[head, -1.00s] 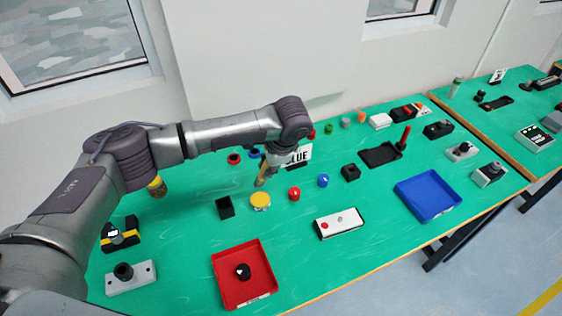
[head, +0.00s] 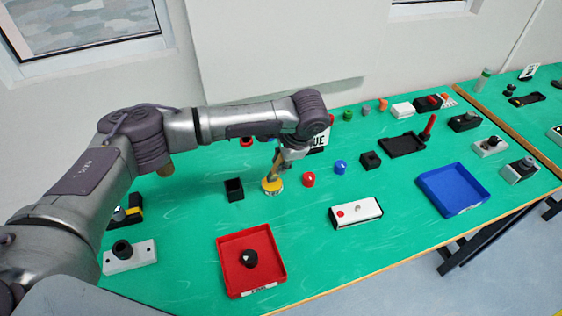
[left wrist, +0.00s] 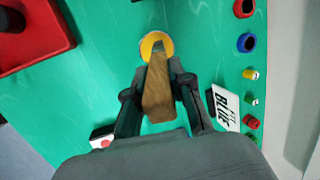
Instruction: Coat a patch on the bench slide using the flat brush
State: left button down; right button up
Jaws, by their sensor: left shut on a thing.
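My left gripper (head: 285,158) is shut on the flat brush (head: 275,165), which has a wooden-brown body. The brush points down and its lower end is at a round yellow pot (head: 271,186) on the green bench. In the left wrist view the brush (left wrist: 158,95) sits between the fingers and its tip overlaps the yellow pot (left wrist: 148,43). I cannot tell whether the tip touches the yellow surface. I cannot tell for sure which thing is the bench slide. My right gripper is not in view.
A red tray (head: 228,275) with a black piece in it stands in front. A black open box (head: 234,190) is left of the pot, and a red knob (head: 309,180) is right of it. A white box with a red button (head: 356,212) and a blue tray (head: 452,190) lie further right.

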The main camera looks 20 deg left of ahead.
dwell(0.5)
pick_arm(q)
jog(key=shift+f, duration=0.45)
dwell(0.5)
dwell(0.9)
jog(key=shift+s+f+p, duration=0.1)
jog(key=shift+p, duration=0.3)
dwell(0.7)
dwell(0.5)
jog(key=shift+r+p, duration=0.95)
jog(key=shift+p, duration=0.2)
notch_tip(320, 180, up, 5)
jog(key=p, duration=0.6)
jog(key=shift+r, duration=0.2)
jog(key=shift+f, duration=0.1)
